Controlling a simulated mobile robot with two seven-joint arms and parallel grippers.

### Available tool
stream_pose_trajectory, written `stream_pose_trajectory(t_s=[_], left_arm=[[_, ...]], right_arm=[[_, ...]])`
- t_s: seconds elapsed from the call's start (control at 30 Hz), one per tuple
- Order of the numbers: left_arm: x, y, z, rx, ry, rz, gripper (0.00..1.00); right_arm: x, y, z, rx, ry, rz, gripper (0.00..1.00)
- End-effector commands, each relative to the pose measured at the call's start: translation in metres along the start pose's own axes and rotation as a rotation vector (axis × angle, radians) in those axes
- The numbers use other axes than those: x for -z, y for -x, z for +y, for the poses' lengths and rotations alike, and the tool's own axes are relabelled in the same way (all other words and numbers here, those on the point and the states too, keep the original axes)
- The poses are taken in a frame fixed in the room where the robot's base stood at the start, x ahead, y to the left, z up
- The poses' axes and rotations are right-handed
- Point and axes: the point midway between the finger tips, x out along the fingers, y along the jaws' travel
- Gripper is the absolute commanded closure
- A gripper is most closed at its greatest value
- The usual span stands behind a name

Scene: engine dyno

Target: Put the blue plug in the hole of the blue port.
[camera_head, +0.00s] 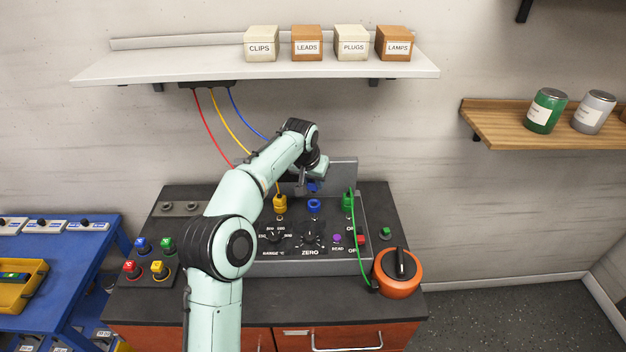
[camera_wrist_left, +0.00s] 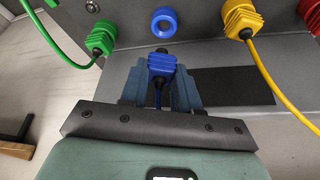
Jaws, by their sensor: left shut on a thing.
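The blue plug (camera_wrist_left: 160,66) is held between the two fingers of my left gripper (camera_wrist_left: 162,82), its dark tip facing the blue port (camera_wrist_left: 164,21). In the wrist view the port's hole is open, and a small gap shows between plug and port. In the head view my left gripper (camera_head: 314,179) is above and behind the blue port (camera_head: 314,206) on the grey panel, with a bit of the blue plug (camera_head: 313,187) showing below it. My right gripper is not in view.
A yellow plug (camera_wrist_left: 240,18) and a green plug (camera_wrist_left: 101,39) sit in the ports on either side, with their cables near my fingers. A red plug (camera_wrist_left: 309,12) is farther right. An orange pot-like thing (camera_head: 399,272) stands at the panel's right.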

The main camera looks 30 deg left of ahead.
Motion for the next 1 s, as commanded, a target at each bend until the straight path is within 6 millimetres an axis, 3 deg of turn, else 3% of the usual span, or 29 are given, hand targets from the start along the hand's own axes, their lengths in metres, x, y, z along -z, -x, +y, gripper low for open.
stream_pose_trajectory(t_s=[0.37,1.0], left_arm=[[-0.001,-0.001,0.0,0.0,0.0,-0.001,0.89],[-0.009,-0.022,0.0,0.0,0.0,-0.002,0.89]], right_arm=[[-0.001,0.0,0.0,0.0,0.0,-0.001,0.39],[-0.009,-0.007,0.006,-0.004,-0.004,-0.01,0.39]])
